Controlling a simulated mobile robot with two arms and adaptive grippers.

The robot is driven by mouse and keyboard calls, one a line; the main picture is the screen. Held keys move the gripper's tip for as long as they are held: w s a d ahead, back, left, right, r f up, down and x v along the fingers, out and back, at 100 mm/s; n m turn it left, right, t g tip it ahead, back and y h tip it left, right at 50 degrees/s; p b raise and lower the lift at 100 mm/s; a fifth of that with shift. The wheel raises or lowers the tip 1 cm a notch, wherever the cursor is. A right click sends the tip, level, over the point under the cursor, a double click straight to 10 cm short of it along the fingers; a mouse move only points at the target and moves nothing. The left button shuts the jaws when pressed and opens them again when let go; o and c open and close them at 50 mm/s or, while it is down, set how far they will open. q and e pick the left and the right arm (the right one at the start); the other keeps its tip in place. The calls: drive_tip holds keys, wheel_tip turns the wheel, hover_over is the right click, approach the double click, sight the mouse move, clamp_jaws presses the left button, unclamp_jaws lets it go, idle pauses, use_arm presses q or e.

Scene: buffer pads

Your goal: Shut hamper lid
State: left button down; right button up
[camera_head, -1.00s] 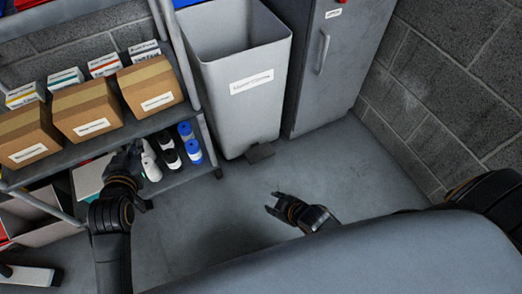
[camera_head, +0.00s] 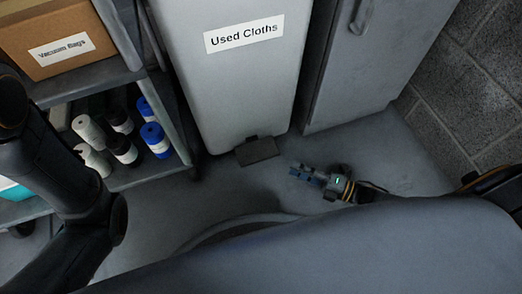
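The hamper is the tall light-grey bin (camera_head: 235,85) labelled "Used Cloths", standing upright against the grey cabinet. Only its front shows; its top and lid are above the picture's edge. A dark foot pedal (camera_head: 257,150) sticks out at its base. My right gripper (camera_head: 297,172) is low over the floor, to the right of the pedal and apart from it in the picture, pointing left. It is small and dark, and I cannot tell whether its fingers are apart. My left arm shows at the left in front of the shelf, but its gripper is not in view.
A shelf unit (camera_head: 160,90) stands left of the hamper, with a cardboard box (camera_head: 55,45) above and white, black and blue bottles (camera_head: 155,140) below. A grey cabinet (camera_head: 350,80) and block wall (camera_head: 470,90) are at the right. The floor before the pedal is clear.

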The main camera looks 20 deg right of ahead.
sight(258, 153)
drive_tip(key=shift+w+a, duration=0.1)
drive_tip(key=shift+w, duration=0.1)
drive_tip(key=b+x, duration=0.5)
drive_tip(key=x, duration=0.7)
drive_tip(key=shift+w+a+r+b, duration=0.1)
drive_tip(key=shift+w+a+b, duration=0.3)
drive_tip(key=shift+w+a, duration=0.1)
clamp_jaws()
